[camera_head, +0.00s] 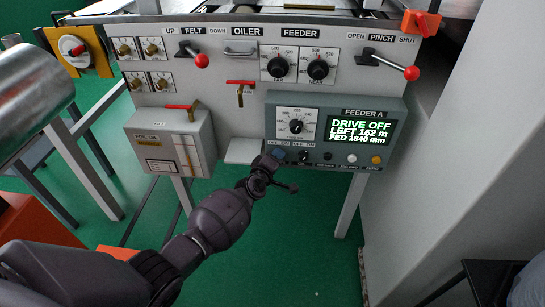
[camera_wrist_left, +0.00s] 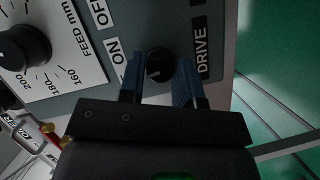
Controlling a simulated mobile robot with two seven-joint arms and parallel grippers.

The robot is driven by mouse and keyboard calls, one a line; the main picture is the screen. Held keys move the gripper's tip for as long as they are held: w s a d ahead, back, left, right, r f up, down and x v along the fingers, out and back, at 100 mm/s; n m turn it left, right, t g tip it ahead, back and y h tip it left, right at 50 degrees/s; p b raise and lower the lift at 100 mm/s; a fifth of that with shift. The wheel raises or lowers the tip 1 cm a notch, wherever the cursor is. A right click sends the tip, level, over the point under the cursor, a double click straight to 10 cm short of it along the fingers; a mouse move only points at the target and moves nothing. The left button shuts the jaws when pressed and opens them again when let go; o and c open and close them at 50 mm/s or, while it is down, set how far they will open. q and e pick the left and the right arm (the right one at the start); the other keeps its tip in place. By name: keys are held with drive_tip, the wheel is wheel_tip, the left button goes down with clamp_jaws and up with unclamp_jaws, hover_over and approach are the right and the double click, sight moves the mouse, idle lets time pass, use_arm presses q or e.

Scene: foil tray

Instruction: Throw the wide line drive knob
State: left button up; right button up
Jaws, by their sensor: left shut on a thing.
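The drive knob (camera_wrist_left: 158,68) is a small dark round knob on the grey feeder panel (camera_head: 397,133). In the left wrist view it sits between the two blue fingers, beside an ON mark and a DRIVE label (camera_wrist_left: 202,50). My left gripper (camera_head: 275,156) reaches up to the panel's lower left and is shut on this knob; its fingers cover most of the knob in the head view. The line on the knob's face is too dark to read. The green display (camera_head: 361,131) reads DRIVE OFF, LEFT 162 m, FED 1840 mm. My right gripper is not in view.
Close right of my fingers is another dark knob (camera_head: 304,156); white and yellow buttons (camera_head: 377,160) lie farther right. The feed dial (camera_head: 296,126) is just above. A grey foil oil box (camera_head: 172,143) stands left. Open green floor lies below the panel.

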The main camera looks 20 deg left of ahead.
use_arm(q)
drive_tip(key=shift+w+d+r+m+g+y+p, duration=0.15)
drive_tip(key=shift+r+m+g+y+p, duration=0.45)
drive_tip(key=shift+m+p, duration=1.1)
drive_tip(key=shift+p, duration=0.15)
drive_tip(key=shift+f+m+g+y+p, duration=0.3)
drive_tip(key=shift+m+g+y+p, duration=0.25)
drive_tip(key=shift+m+p, duration=0.35)
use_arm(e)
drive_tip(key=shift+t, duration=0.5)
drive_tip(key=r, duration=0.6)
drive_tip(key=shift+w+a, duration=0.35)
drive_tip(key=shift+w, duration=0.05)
use_arm(q)
drive_tip(key=shift+f, duration=0.1)
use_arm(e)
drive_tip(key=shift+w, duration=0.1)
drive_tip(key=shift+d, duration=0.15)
use_arm(q)
drive_tip(key=o, duration=0.9)
